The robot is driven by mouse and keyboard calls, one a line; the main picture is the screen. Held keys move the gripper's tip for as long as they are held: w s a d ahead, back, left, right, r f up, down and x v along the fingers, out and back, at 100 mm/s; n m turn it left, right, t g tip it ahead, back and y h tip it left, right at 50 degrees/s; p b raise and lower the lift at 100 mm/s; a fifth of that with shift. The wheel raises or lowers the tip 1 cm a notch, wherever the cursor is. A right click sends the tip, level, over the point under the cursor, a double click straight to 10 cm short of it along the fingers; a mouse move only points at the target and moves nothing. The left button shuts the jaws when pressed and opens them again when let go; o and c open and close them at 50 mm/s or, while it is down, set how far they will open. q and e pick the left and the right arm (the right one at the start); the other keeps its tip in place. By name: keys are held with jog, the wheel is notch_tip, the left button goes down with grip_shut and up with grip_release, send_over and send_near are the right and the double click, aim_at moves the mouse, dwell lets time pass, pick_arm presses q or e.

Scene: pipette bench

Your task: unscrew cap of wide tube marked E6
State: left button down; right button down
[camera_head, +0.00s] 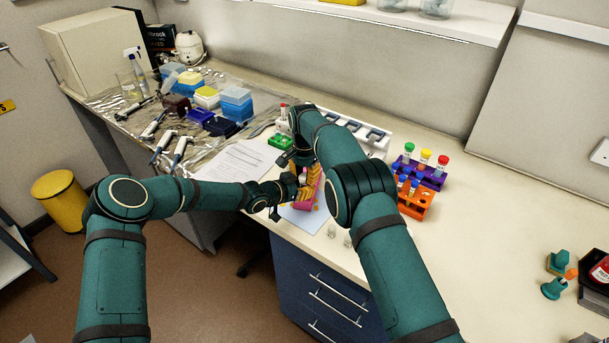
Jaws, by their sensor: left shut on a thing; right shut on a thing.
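My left gripper (288,190) reaches in from the left at a pink and orange rack (309,198). It is shut on a small pale thing (303,177) that looks like the wide tube. My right gripper (293,158) is just above and behind it, close to the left gripper, pointing down and shut on what looks like the tube's cap. My fingers and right forearm cover most of the tube and cap. The marking E6 cannot be read at this size, and I cannot tell how far the cap is turned.
A purple rack (433,181) with coloured-cap tubes and an orange rack (416,210) stand right of my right arm. A green rack (279,142) is behind the grippers. Small clear vessels (332,231) stand near the front edge. Pipettes (180,152) lie left. The right bench is mostly clear.

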jog(key=n, duration=0.3)
jog(key=c, duration=0.8)
grip_release()
